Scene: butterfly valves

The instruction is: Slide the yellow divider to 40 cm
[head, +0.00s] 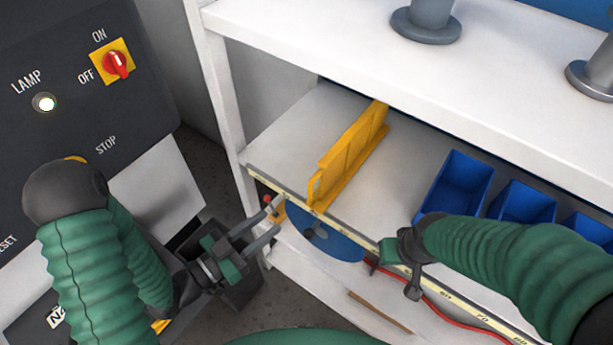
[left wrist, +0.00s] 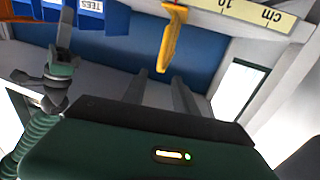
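The yellow divider (head: 345,160) stands upright on the middle white shelf, running from its front edge toward the back. A pale scale strip (head: 370,240) runs along that edge; the left wrist view shows "cm" and "10" on the scale strip (left wrist: 240,10). My left gripper (head: 272,219) is open and empty, in front of the shelf edge and left of the divider. In the left wrist view its fingers (left wrist: 158,76) are apart, with the divider (left wrist: 170,40) beyond them, not between them. My right gripper (head: 410,270) is by the shelf edge, right of the divider; its finger state is unclear.
Blue bins (head: 455,185) stand on the shelf to the right. A blue disc (head: 320,238) and a red cable (head: 440,303) are on the lower shelf. A dark control panel (head: 75,90) with a red switch (head: 117,62) is at left. The upper shelf (head: 330,50) overhangs the divider's back.

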